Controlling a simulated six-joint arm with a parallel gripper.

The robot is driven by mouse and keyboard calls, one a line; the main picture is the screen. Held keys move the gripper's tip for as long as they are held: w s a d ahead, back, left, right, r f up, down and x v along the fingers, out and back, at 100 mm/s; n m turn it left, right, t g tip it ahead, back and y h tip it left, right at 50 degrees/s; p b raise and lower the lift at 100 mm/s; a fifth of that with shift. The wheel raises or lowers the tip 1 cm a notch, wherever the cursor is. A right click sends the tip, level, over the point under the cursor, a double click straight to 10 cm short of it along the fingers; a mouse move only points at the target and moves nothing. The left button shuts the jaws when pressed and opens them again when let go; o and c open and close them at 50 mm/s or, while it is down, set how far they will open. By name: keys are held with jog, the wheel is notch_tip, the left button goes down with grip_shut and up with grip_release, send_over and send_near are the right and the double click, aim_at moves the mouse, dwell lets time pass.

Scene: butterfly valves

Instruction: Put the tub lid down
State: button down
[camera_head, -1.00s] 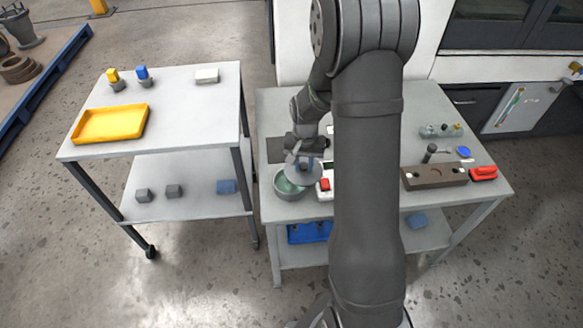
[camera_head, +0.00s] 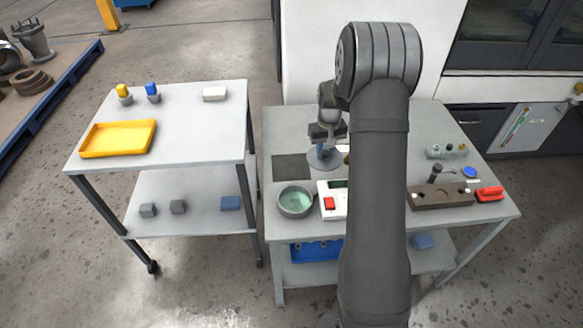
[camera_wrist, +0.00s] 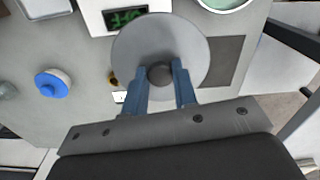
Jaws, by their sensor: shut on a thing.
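The tub lid (camera_head: 318,164) is a flat, round grey disc with a dark knob on top. In the wrist view the lid (camera_wrist: 190,38) spreads out beyond my fingers. My gripper (camera_wrist: 160,75) is shut on the lid's knob, one blue finger on each side. In the head view my gripper (camera_head: 322,149) is above the bench, just right of the dark mat. The lid's height above the bench is hard to tell. The round grey tub (camera_head: 295,202) stands open in front of the mat, pale green inside.
The dark square mat (camera_head: 291,167) lies bare left of the lid. A white device with a green display and red button (camera_head: 329,204) stands right of the tub. A blue round cap (camera_wrist: 52,84) and a brown block (camera_head: 440,200) are farther right. My arm hides the bench middle.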

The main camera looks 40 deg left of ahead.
jog(key=shift+w+a+f+n, duration=0.2)
jog(key=shift+w+a, duration=0.25)
jog(key=shift+a, duration=0.05)
jog(key=shift+w+a+f+n, duration=0.2)
jog(key=shift+w+a, duration=0.2)
jog(key=shift+a, duration=0.05)
send_over(291, 167)
notch_tip(291, 167, down, 7)
jog(key=shift+f, duration=0.1)
jog(key=shift+a+f, duration=0.1)
jog(key=shift+f, duration=1.85)
jog(key=shift+f, duration=0.1)
jog(key=c, duration=1.2)
grip_release()
jog(key=shift+o, duration=0.2)
notch_tip(291, 167, up, 12)
